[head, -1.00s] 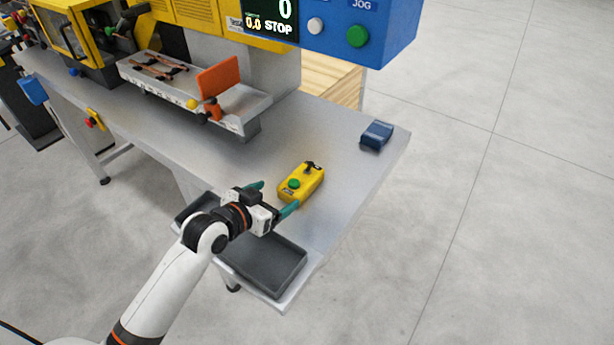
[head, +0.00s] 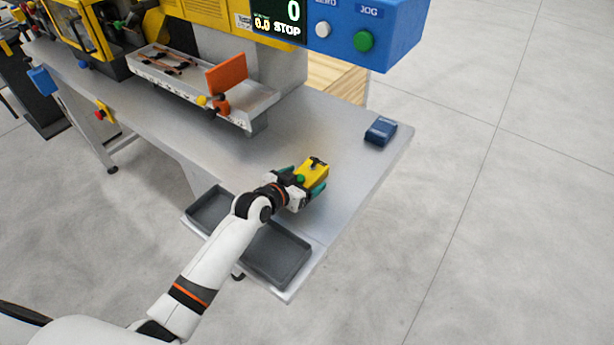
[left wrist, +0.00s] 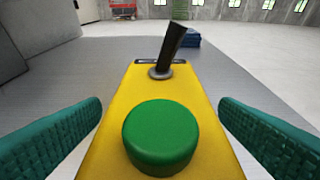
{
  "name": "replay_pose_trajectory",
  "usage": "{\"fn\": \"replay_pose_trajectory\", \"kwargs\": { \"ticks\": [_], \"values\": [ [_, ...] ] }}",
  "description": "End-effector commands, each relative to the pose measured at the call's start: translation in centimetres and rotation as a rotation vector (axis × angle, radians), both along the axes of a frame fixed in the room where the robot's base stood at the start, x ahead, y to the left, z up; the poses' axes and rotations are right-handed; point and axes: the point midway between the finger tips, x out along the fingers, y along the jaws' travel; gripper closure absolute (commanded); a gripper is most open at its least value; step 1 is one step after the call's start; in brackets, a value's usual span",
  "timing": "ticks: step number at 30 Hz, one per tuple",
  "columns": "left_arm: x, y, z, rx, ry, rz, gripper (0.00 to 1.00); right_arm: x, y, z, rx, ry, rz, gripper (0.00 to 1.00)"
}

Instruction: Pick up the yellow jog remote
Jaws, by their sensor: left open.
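The yellow jog remote (head: 315,168) lies on the grey bench top, with a green button and a black lever on its upper face. In the left wrist view the remote (left wrist: 118,115) fills the lower middle, its green button near and its lever farther off. My left gripper (head: 306,184) is open, with its teal fingers on either side of the remote. In the left wrist view a gap shows between the remote and each finger, at least at the fingers' visible ends. My right gripper is not in view.
A blue box (head: 381,131) sits near the bench's right edge. Two dark trays (head: 276,254) (head: 209,207) are at the near edge. A machine with a metal trough (head: 250,112) and an orange plate (head: 227,74) stands behind. The bench (head: 340,185) right of the remote is clear.

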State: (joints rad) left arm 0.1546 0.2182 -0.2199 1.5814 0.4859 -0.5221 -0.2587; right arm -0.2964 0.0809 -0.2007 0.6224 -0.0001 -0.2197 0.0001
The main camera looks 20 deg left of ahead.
Motion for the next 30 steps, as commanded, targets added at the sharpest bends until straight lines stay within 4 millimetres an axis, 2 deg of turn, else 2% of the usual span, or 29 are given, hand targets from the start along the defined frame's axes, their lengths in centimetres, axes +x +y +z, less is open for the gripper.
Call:
{"fn": "replay_pose_trajectory", "kwargs": {
  "ticks": [5, 15, 23, 26, 30],
  "values": [
    [0.0, 0.0, 0.0, 0.000, 0.000, 0.000, 0.15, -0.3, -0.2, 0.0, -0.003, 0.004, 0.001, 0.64],
    [0.0, 0.0, 0.0, 0.000, 0.000, 0.000, 0.69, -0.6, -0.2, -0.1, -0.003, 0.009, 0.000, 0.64],
    [0.0, 0.0, 0.3, 0.000, -0.003, 0.000, 0.71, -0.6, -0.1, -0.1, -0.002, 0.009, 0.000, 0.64],
    [0.1, 0.0, 1.3, -0.001, -0.006, 0.000, 0.71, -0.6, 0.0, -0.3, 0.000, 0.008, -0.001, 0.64],
    [0.1, 0.0, 4.0, 0.000, -0.011, -0.002, 0.71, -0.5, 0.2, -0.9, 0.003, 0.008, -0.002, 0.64]
  ]
}}
